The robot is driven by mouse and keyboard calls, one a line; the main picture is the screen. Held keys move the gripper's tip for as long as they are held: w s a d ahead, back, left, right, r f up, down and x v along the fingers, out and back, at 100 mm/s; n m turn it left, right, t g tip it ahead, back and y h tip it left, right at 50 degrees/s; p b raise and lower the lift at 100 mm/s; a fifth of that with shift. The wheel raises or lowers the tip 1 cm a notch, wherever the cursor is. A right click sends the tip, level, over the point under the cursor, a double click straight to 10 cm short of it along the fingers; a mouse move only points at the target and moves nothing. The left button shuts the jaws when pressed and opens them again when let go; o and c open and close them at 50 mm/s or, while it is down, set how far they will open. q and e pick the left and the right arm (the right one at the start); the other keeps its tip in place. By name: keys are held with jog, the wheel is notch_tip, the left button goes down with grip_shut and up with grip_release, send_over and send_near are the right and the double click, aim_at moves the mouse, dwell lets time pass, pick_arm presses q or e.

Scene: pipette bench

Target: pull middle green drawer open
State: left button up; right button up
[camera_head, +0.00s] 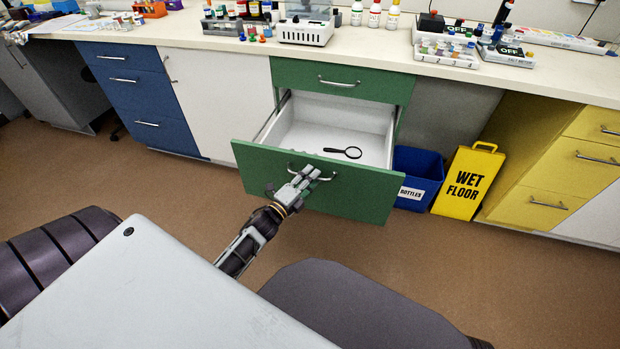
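The middle green drawer (340,196) stands well out from its cabinet, below a shut green top drawer (345,78). The fingers hide part of the handle. My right gripper is not in view.
A blue bottles bin (417,168) and a yellow wet floor sign (468,182) stand right of the open drawer. Blue drawers (140,95) are at left, yellow drawers (575,160) at right. The brown floor (440,265) before the drawer is clear.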

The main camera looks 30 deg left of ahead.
pick_arm(q)
jog(key=shift+s, duration=0.15)
jog(key=s+a+f, duration=0.1)
jog(key=s+a, duration=0.1)
jog(key=s, duration=0.9)
jog(key=shift+s, duration=0.25)
jog(key=shift+w, duration=0.15)
dwell(0.8)
